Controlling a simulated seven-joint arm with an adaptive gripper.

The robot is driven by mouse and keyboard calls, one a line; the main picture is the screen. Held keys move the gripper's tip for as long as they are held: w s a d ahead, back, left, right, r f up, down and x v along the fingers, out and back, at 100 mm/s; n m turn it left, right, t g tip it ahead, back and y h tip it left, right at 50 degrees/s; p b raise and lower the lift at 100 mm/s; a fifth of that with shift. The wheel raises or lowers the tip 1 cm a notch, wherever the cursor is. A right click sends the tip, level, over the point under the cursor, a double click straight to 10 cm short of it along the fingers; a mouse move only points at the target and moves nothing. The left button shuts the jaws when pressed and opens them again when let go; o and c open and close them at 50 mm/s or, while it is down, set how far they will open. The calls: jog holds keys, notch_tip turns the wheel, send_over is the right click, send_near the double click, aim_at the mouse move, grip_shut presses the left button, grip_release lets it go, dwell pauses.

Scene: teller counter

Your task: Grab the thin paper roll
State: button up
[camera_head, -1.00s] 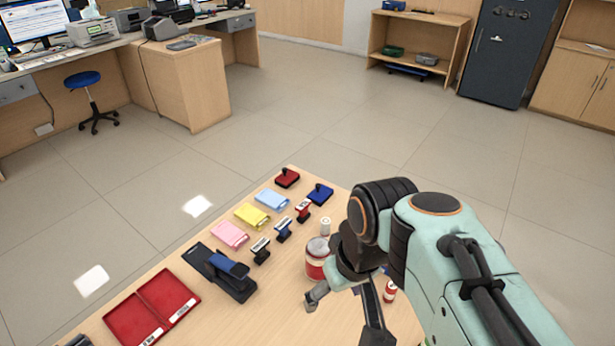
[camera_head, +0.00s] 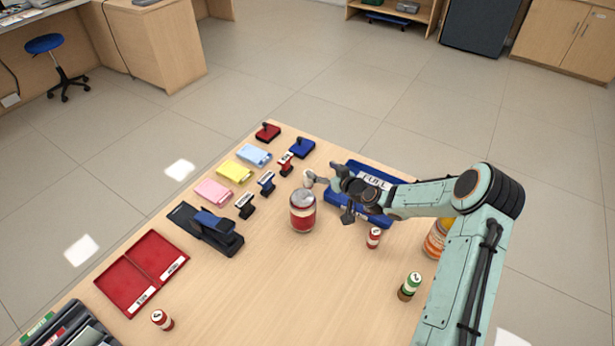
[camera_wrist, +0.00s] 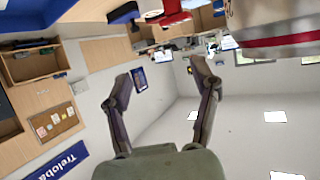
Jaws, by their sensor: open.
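A small white cylinder (camera_head: 308,178), which looks like the thin paper roll, stands on the table behind the red-and-silver can (camera_head: 302,212). It is partly hidden by one of my fingers. My gripper (camera_head: 328,197) is open, low over the table to the right of the can, with one finger reaching close to the white cylinder. I cannot tell whether they touch. In the wrist view my gripper (camera_wrist: 160,75) has its fingers spread with nothing clearly held between them. The can (camera_wrist: 280,30) shows there at the upper right.
A blue tray (camera_head: 345,212) with a label lies under my arm. Small red-and-white (camera_head: 373,238) and green (camera_head: 410,286) cylinders stand nearby. Stamps (camera_head: 266,182), coloured pads (camera_head: 235,171), a black-and-blue device (camera_head: 208,230) and a red case (camera_head: 140,272) lie left. The front middle is clear.

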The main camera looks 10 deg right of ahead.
aim_at(308, 179)
notch_tip(308, 179, down, 4)
jog(key=shift+f, duration=0.1)
jog(key=shift+w+f, duration=0.1)
jog(key=shift+f, duration=0.25)
jog(key=x, duration=0.6)
jog(key=shift+w+a+f, duration=0.1)
jog(key=shift+w+a, duration=0.1)
jog(key=shift+w, duration=0.1)
jog(key=shift+c, duration=0.3)
jog(key=c, duration=0.9)
